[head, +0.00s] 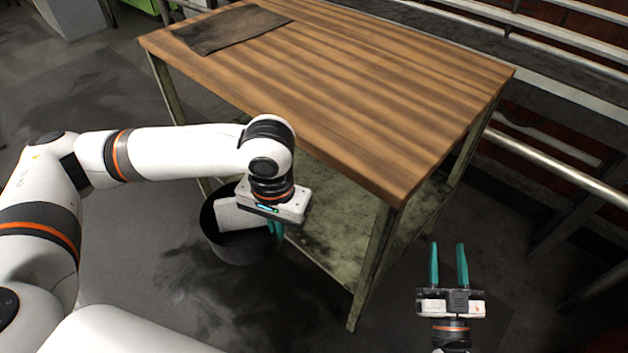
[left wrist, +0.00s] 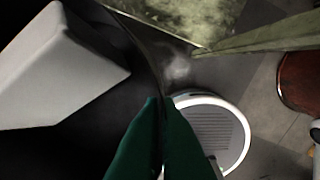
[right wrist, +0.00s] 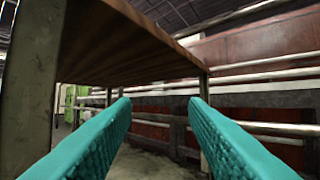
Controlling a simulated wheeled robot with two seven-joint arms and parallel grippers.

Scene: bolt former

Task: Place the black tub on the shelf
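The black tub (head: 213,236) is at the left end of the workbench, beside the lower green metal shelf (head: 325,225). It looks upright. Whether it touches the floor is unclear. A white block (head: 228,216) is inside it. The tub fills the left of the left wrist view (left wrist: 95,145), with the white block (left wrist: 60,70) within. My left gripper (head: 276,229) points down at the tub's right rim, its fingers closed on the thin wall (left wrist: 162,100). My right gripper (head: 449,265) is open and empty, right of the bench's near leg; its fingers also show in the right wrist view (right wrist: 160,125).
The wooden benchtop (head: 340,90) overhangs the shelf, with a dark cloth (head: 230,28) at its far left. A near leg (head: 372,265) stands at the shelf's front corner. Rails (head: 560,165) run along the right. The visible shelf surface is clear.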

